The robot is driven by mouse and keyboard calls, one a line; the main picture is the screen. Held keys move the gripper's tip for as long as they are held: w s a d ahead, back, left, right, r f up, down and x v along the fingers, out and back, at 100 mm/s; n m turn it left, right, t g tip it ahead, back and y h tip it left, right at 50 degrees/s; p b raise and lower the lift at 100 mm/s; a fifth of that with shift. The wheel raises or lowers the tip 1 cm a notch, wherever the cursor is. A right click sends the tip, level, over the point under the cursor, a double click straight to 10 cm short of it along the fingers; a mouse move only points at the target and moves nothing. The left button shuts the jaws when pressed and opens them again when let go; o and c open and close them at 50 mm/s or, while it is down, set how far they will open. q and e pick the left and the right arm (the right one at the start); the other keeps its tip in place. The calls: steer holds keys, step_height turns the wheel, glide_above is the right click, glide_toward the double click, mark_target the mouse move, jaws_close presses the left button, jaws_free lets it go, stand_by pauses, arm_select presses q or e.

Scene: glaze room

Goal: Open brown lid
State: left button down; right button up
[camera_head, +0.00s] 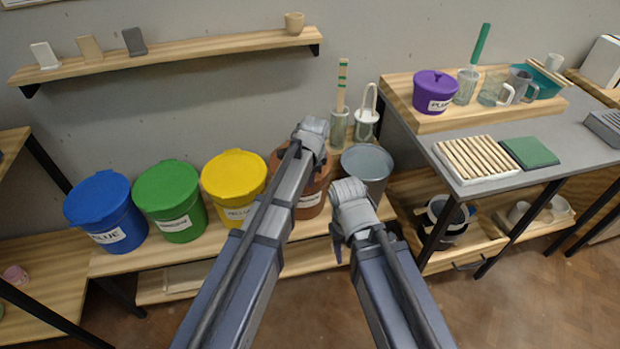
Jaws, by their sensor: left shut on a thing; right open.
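The brown bucket (314,199) stands on the low wooden bench, to the right of the yellow bucket, with a white label on its front. My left arm crosses in front of it and hides much of its top. The brown lid (279,157) shows only in part at the bucket's top, and I cannot tell whether it is lifted. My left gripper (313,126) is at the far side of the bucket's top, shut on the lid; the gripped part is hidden. My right gripper (346,188) is open, in front of the grey metal bucket, to the right of the brown one.
Blue (102,204), green (168,196) and yellow (233,178) lidded buckets stand to the left. The grey bucket (367,163) is close on the right. Jars with tools (340,125) stand behind. A grey table (480,187) with a purple pot (436,91) is at right.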

arm_select(q)
steer(key=w+a+r+p, duration=0.1)
steer(key=w+r+p, duration=0.3)
steer(key=r+p, duration=0.3)
steer(key=w+a+r+g+p, duration=0.1)
steer(key=w+r+p, duration=0.3)
steer(key=r+p, duration=0.3)
steer(key=shift+a, duration=0.35)
